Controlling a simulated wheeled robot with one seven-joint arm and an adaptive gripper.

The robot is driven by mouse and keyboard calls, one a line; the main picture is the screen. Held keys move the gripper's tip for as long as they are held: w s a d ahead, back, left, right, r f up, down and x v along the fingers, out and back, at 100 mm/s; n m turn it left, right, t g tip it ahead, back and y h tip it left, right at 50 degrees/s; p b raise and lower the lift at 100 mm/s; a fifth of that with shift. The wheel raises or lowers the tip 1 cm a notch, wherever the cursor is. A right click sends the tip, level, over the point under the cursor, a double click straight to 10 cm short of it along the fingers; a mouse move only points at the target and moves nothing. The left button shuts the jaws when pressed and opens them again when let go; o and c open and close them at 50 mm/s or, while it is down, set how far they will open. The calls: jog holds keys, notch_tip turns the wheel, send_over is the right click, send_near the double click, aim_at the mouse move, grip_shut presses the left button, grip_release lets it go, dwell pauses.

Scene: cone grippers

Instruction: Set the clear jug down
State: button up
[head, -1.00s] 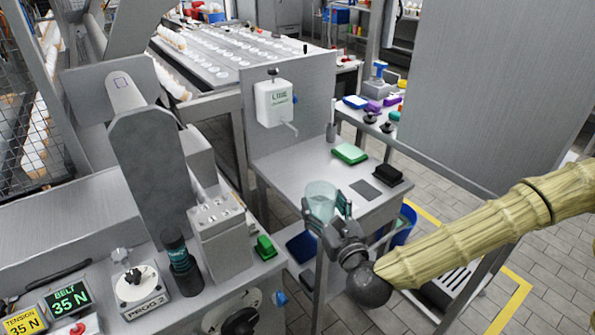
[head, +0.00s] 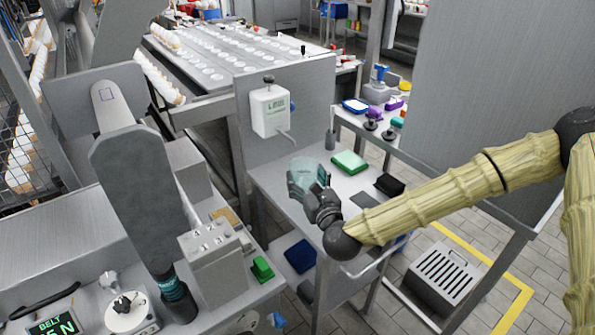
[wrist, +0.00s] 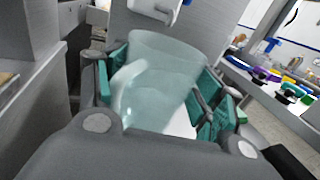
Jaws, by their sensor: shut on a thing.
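The clear jug (head: 305,170) is held upright or nearly so in my gripper (head: 308,184), above the left part of the grey side table (head: 277,184). In the wrist view the translucent jug (wrist: 160,85) sits between the green finger pads of my gripper (wrist: 165,100), its handle toward the camera. My gripper is shut on the jug's sides. The jug's bottom is hidden by the gripper, so I cannot tell whether it touches the table.
A white dispenser (head: 270,111) hangs on the panel behind the jug. A blue bin (head: 300,255) stands below. A machine with a green block (head: 262,268) is at left.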

aim_at(300, 167)
jog(key=p+x, duration=0.1)
jog(key=x, duration=0.6)
jog(key=shift+w+a, duration=0.1)
jog(key=shift+w, duration=0.1)
jog(key=shift+f+p, duration=0.6)
jog(key=shift+f, duration=1.15)
jog(key=shift+f, duration=0.2)
jog(key=o, duration=1.3)
jog(key=shift+r, duration=0.1)
jog(key=shift+r, duration=0.15)
jog(key=b+v, duration=0.2)
jog(key=v, duration=1)
